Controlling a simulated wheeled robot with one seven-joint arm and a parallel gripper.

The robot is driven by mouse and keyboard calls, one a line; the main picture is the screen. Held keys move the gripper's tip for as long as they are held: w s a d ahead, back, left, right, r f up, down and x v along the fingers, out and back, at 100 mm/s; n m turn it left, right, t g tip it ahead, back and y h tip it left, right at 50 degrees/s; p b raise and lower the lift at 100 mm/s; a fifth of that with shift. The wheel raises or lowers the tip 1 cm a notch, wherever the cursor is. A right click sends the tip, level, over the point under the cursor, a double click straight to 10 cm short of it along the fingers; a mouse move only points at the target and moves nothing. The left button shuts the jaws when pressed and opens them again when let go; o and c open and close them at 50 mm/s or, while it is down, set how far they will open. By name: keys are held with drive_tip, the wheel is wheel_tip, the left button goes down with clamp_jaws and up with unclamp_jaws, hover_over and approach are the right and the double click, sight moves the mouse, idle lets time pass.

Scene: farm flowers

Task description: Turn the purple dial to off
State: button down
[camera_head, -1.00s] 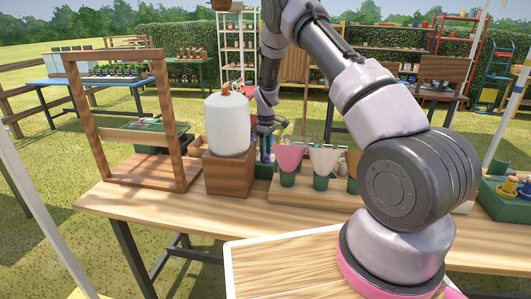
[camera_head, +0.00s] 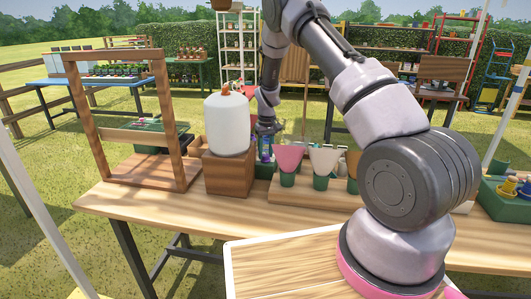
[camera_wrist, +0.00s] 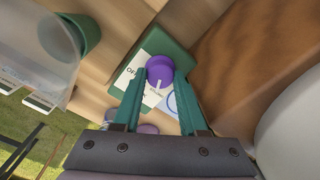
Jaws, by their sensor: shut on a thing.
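The purple dial (camera_wrist: 160,66) sits on a small green box with a white label plate (camera_wrist: 127,76) in the wrist view. A pale mark on the dial points toward the bottom of that view. Partly hidden lettering that starts with "O" is left of the dial, and a blue curved mark is lower right. My gripper (camera_wrist: 160,76) has its green fingers on both sides of the dial and is shut on it. In the head view my gripper (camera_head: 265,150) is low behind the table's pots, and the dial is too small there to make out clearly.
A white tank (camera_head: 228,125) on a wooden block (camera_head: 228,173) stands just left of my gripper. Funnel-topped pots, one pink (camera_head: 288,158) and one cream (camera_head: 323,160), stand close on the right. A wooden frame (camera_head: 160,120) is farther left. The table's front (camera_head: 200,215) is clear.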

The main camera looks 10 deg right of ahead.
sight(267, 155)
drive_tip(key=m, duration=0.5)
drive_tip(key=shift+m, duration=0.3)
drive_tip(key=m, duration=0.4)
drive_tip(key=shift+m, duration=0.4)
drive_tip(key=shift+c, duration=2.2)
unclamp_jaws()
wheel_tip(267, 155, up, 11)
drive_tip(key=shift+s+d, duration=0.15)
